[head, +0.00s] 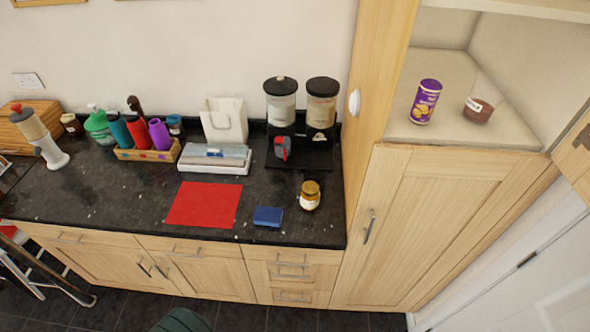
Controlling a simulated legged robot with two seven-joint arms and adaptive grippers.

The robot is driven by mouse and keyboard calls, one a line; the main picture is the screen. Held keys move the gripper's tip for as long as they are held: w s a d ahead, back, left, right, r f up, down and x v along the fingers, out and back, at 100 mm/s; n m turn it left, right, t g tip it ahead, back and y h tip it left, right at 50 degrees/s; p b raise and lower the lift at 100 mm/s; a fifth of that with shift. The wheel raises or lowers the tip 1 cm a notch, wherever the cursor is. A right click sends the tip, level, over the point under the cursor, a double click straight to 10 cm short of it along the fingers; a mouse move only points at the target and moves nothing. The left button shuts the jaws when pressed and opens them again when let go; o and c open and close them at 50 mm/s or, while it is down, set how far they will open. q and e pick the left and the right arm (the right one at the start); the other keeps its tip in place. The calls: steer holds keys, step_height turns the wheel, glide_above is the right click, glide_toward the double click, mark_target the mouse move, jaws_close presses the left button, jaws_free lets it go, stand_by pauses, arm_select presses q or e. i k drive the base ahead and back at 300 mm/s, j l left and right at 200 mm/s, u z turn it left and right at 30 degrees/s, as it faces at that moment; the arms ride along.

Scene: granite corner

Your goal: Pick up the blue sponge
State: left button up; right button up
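The blue sponge (268,216) lies flat on the dark granite counter (130,205), close to its front edge. It is just right of a red mat (204,205) and left of a small jar with a gold lid (310,196). Nothing covers the sponge. Neither of my grippers shows in the head view.
Behind the sponge are a white tray with folded cloths (214,160) and two black-lidded dispensers (281,100). A tall wooden cupboard (400,220) bounds the counter on the right. Its open shelf holds a purple canister (425,102). A stepladder (45,265) stands at the lower left.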

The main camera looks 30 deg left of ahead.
mark_target(264, 215)
steer(key=u, duration=1.35)
